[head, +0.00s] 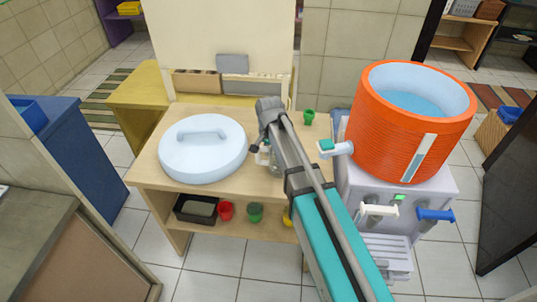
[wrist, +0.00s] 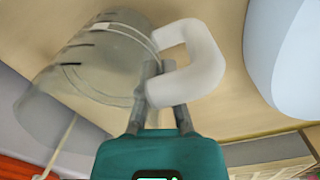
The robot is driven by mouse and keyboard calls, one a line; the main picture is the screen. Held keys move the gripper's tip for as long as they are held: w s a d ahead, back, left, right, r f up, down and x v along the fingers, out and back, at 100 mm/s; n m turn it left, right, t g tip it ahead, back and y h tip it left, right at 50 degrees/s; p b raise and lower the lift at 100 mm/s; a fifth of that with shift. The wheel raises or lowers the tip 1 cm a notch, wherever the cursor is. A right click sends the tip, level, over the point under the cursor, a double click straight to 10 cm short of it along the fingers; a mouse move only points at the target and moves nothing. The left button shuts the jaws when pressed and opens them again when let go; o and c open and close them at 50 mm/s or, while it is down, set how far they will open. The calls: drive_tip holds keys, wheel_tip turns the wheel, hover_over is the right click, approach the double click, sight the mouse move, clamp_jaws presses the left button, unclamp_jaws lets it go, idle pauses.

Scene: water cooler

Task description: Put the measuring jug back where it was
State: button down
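The measuring jug is clear with dark marks and a white handle. In the wrist view the jug (wrist: 95,60) fills the upper left, its handle (wrist: 195,60) toward my gripper (wrist: 167,92). The fingers are part-way together at the handle, one on its jug side and the other partly hidden behind it, and appear shut on it. In the head view the jug (head: 275,158) is over the wooden table (head: 285,190), largely hidden by my arm, and my gripper (head: 258,148) is small and partly hidden. I cannot tell whether the jug touches the tabletop.
A large pale-blue lid (head: 202,148) lies left of the jug. The orange cooler tank (head: 405,130) stands on a white dispenser (head: 385,200) at the right. A green cup (head: 309,117) is at the table's back right. The lower shelf holds a black tray (head: 196,220) and several cups.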

drive_tip(key=shift+f, duration=0.1)
drive_tip(key=c, duration=1.3)
unclamp_jaws()
drive_tip(key=o, duration=0.5)
wheel_tip(320, 180, up, 12)
drive_tip(key=p, duration=1.2)
drive_tip(key=shift+w, duration=0.1)
